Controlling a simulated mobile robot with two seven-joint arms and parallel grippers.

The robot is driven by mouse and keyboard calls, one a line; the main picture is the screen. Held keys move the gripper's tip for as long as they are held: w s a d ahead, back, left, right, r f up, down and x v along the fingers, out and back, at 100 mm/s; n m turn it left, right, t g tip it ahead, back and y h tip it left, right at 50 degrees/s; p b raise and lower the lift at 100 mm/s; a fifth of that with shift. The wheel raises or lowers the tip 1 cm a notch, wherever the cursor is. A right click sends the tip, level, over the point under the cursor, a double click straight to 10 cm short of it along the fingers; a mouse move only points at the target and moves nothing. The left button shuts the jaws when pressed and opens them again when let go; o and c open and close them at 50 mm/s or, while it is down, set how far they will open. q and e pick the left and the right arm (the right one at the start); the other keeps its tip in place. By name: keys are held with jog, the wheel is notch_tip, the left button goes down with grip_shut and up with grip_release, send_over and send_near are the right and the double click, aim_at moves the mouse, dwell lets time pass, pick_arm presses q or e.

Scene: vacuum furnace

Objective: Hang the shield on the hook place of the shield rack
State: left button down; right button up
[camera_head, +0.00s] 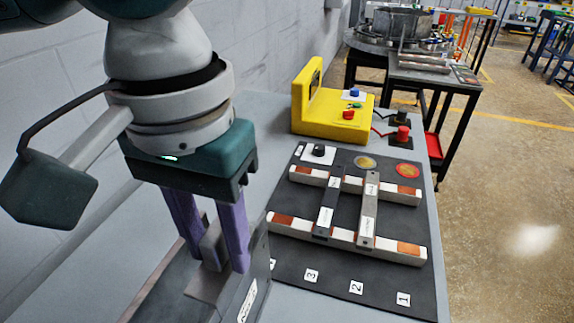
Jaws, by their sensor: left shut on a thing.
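My left gripper (212,252) points down at the left of the bench, its two purple fingers shut on an upright grey tab (211,246). The tab rises from a dark grey box-like body (255,270) with a white label on its side, too small to read. I cannot tell whether the tab is part of that body or a separate piece, nor whether it is the shield. The fingers and the gripper body hide part of it. No shield rack or hook place can be told for certain. My right gripper is not in view.
A black mat (330,278) with number tags lies on the grey bench. On it, two pale rails (345,238) carry a dark bar (328,205) and a light grey bar (369,205). A yellow control box (325,115) stands behind. A wall is close at left.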

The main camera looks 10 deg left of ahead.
aim_at(166, 261)
pick_arm(q)
jog(key=shift+w+a+f+b, duration=0.15)
jog(key=shift+a+b, duration=1)
jog(key=shift+a, duration=0.85)
jog(key=shift+w+a+b, duration=0.15)
jog(key=shift+a+b, duration=1)
jog(key=shift+a, duration=0.85)
jog(key=shift+f, duration=1.55)
jog(key=shift+c, duration=2.1)
grip_release()
notch_tip(166, 261, up, 10)
